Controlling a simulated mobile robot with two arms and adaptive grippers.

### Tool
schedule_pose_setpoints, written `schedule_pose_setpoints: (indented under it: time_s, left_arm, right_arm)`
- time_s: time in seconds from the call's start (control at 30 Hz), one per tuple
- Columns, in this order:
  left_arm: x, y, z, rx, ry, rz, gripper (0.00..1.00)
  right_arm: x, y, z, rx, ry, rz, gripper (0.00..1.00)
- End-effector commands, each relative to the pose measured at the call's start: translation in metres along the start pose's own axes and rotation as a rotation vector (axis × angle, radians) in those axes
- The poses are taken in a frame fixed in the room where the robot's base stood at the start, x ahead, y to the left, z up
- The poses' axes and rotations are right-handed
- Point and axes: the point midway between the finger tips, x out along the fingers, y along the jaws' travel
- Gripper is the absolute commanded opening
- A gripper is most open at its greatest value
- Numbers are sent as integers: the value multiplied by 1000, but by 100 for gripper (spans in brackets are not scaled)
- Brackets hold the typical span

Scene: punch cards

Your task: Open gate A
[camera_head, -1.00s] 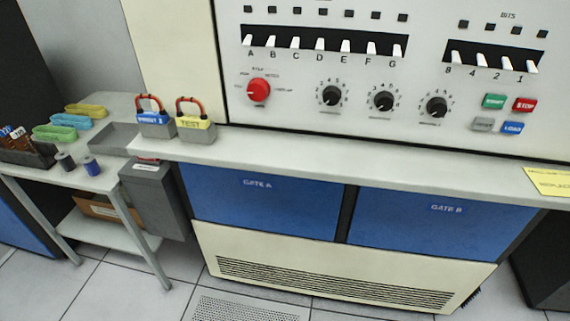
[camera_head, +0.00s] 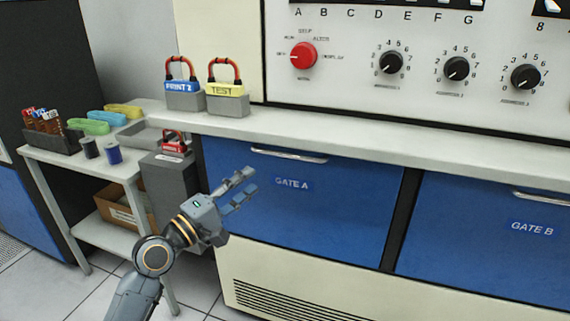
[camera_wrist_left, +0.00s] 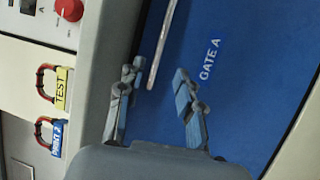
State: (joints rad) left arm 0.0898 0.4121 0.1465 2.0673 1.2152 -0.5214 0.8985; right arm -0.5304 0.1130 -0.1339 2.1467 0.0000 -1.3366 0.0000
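Gate A (camera_head: 340,210) is a blue panel under the console's ledge, with a white "GATE A" label and a pale bar handle (camera_head: 289,156) along its top edge. It looks closed. My left gripper (camera_head: 249,186) is in front of the panel's left part, below and left of the handle. It is open, with nothing between its fingers. In the left wrist view the handle (camera_wrist_left: 161,45) runs ahead of the open fingers (camera_wrist_left: 161,82), nearer the left finger, and the label lies right of them. My right gripper is not in view.
A ledge (camera_head: 350,141) juts out above the gate. Blocks tagged "PRINT 2" (camera_head: 183,87) and "TEST" (camera_head: 227,91) stand on its left end. A grey box (camera_head: 170,190) and a side table (camera_head: 75,163) are at left. Gate B (camera_head: 480,235) is at right.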

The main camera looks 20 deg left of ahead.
Motion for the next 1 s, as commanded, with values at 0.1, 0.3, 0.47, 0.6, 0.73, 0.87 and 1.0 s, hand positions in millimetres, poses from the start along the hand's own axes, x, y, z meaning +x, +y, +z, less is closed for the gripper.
schedule_pose_setpoints:
  time_s: [0.1, 0.3, 0.47, 0.6, 0.73, 0.87, 1.0]
  left_arm:
    - [19, 3, 0, -2, 0, 3, 36]
    - [63, 1, 0, -2, 1, 1, 36]
    - [95, 0, 0, 0, 2, 0, 36]
    - [116, -1, -1, 0, 2, -2, 36]
    - [126, -2, 0, 1, 1, -3, 36]
    - [131, -2, 0, 2, 1, -4, 36]
    - [131, -2, 0, 2, 1, -4, 36]
  right_arm:
    - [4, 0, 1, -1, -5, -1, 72]
    - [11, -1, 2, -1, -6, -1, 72]
    - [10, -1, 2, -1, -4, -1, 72]
    - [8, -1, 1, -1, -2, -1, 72]
    - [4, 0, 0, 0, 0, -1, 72]
    - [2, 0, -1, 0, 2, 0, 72]
    - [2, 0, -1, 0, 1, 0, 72]
